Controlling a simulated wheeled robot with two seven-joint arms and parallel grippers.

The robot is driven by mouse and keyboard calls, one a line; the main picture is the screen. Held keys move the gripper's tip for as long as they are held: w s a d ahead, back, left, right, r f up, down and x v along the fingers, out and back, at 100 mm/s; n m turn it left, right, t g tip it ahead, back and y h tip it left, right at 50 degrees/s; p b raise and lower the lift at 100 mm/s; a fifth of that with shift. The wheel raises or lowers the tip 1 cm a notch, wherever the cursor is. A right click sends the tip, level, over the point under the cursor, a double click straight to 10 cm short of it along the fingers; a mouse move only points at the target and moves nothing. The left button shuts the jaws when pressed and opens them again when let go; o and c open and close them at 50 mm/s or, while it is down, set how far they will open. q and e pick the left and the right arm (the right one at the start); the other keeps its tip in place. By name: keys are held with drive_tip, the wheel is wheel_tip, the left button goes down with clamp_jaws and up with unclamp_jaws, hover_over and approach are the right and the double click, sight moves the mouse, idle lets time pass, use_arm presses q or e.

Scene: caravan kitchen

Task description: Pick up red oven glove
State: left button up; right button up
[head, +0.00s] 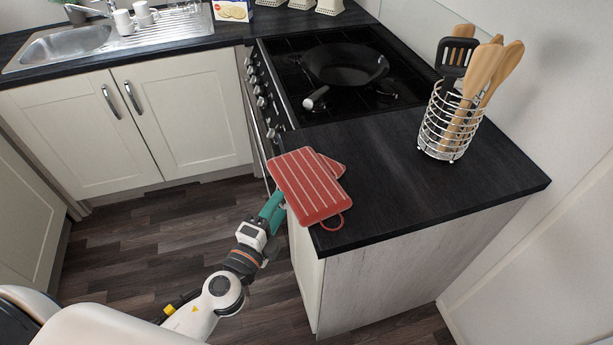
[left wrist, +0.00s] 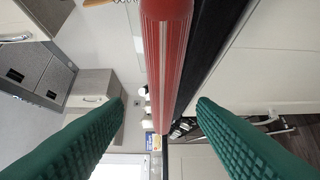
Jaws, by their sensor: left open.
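The red oven glove (head: 308,183) has pale stripes and a hanging loop. It lies on the dark worktop at its left front corner, partly sticking out past the edge. My left gripper (head: 272,207), with green fingers, is at that edge, just left of and below the glove. In the left wrist view the glove (left wrist: 166,60) runs edge-on between the two green fingers of my open left gripper (left wrist: 160,115), with a gap on each side. In the head view the glove may hide part of the fingertips. My right gripper does not show.
The dark worktop (head: 420,200) carries a wire utensil holder (head: 447,128) on the right. A hob with a black pan (head: 345,64) is behind the glove. The cabinet side (head: 400,268) drops below the worktop. A sink (head: 65,42) is at back left. The floor at left is clear.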

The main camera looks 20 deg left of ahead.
sight(285, 191)
use_arm(q)
drive_tip(key=w+p, duration=0.1)
drive_tip(key=w, duration=0.1)
drive_tip(key=w+p, duration=0.1)
drive_tip(key=w, duration=0.2)
drive_tip(key=shift+w+d+f, duration=0.1)
drive_tip(key=shift+w+f, duration=0.1)
drive_tip(key=c, duration=1.1)
